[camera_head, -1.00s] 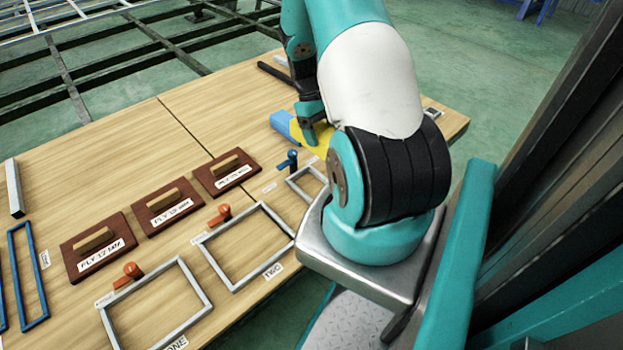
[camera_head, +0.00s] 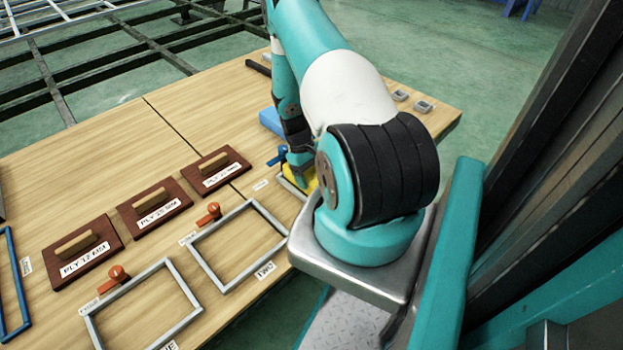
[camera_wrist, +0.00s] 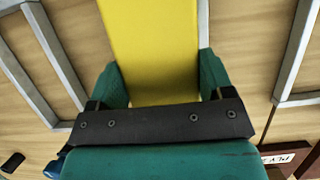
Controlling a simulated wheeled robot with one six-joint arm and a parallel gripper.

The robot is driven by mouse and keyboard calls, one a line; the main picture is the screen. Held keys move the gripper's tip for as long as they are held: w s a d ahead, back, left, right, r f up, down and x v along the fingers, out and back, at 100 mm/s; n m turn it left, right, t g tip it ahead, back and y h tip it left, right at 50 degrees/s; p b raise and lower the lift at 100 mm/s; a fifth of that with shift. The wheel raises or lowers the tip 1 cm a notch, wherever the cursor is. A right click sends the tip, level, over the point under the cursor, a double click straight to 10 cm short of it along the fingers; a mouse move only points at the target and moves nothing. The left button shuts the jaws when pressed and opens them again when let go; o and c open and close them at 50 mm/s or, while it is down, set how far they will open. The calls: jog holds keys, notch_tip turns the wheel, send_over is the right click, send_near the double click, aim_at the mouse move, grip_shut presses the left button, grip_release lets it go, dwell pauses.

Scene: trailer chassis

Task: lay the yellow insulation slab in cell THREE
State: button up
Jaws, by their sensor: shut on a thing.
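The yellow insulation slab (camera_wrist: 150,45) is held in my gripper (camera_wrist: 158,88), which is shut on it. In the wrist view the slab runs out from between the fingers to the top edge. In the head view my gripper (camera_head: 299,172) points down over the right-hand metal frame (camera_head: 288,187), next to a blue lever (camera_head: 278,156). Only a small yellow part of the slab (camera_head: 312,184) shows there; my arm hides the rest. That frame's label is not readable. I cannot tell whether the slab touches the table or frame.
A frame labelled TWO (camera_head: 192,252) and another frame (camera_head: 91,322) lie to the left, each with an orange lever behind it. Several brown ply plates (camera_head: 155,207) with handles lie behind them. A blue block (camera_head: 271,121) lies behind my gripper.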

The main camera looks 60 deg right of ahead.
jog(key=shift+f, duration=0.5)
jog(key=shift+f, duration=0.2)
jog(key=o, duration=0.9)
jog(key=shift+r, duration=0.1)
jog(key=shift+o, duration=0.2)
jog(key=p+v, duration=0.1)
jog(key=v, duration=1.1)
jog(key=shift+r+p, duration=0.25)
jog(key=shift+p, duration=0.1)
